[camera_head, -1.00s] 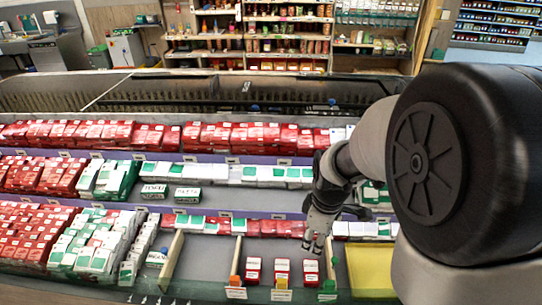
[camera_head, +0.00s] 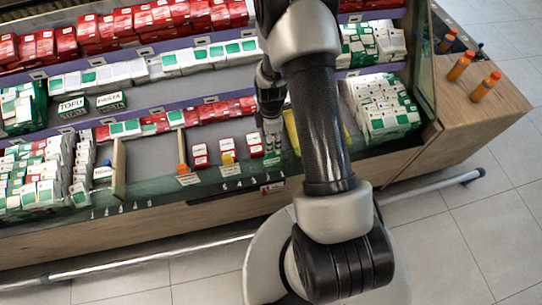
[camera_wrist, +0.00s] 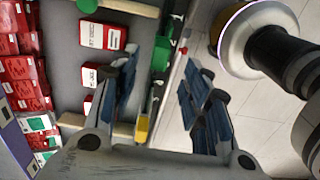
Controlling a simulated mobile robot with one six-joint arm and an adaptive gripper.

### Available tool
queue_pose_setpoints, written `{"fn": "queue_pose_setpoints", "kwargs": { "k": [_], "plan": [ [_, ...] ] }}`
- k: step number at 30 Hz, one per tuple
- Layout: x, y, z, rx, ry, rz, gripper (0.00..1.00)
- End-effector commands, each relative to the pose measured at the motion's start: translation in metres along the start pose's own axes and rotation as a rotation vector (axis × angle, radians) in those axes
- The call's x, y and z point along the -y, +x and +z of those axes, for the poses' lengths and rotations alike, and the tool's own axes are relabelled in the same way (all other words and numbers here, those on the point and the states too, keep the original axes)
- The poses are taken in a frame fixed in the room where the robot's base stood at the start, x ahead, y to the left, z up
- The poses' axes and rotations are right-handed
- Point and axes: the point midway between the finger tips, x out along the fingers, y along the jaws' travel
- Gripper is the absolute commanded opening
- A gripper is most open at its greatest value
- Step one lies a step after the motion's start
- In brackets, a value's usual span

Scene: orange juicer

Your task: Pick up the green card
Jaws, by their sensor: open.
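The green card (camera_head: 271,160) stands at the front edge of the shelf, in front of the rightmost of three red and white boxes (camera_head: 200,155). My gripper (camera_head: 271,138) is just above and behind it in the head view. In the wrist view, the green card (camera_wrist: 161,52) shows near the far ends of the fingers of my gripper (camera_wrist: 158,62). The fingers are spread apart, with nothing held between them. I cannot tell whether a finger touches the card.
Wooden dividers (camera_head: 118,168) separate the compartments. Orange bottles (camera_head: 461,65) stand on the wooden end counter.

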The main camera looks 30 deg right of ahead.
Motion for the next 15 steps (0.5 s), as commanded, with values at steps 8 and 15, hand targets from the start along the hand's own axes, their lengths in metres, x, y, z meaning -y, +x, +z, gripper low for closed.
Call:
{"fn": "queue_pose_setpoints", "kwargs": {
  "k": [8,15],
  "plan": [
    [-0.001,0.024,0.0,0.0,0.001,0.001,0.43],
    [0.001,0.052,-0.001,0.0,0.001,-0.001,0.43]
  ]
}}
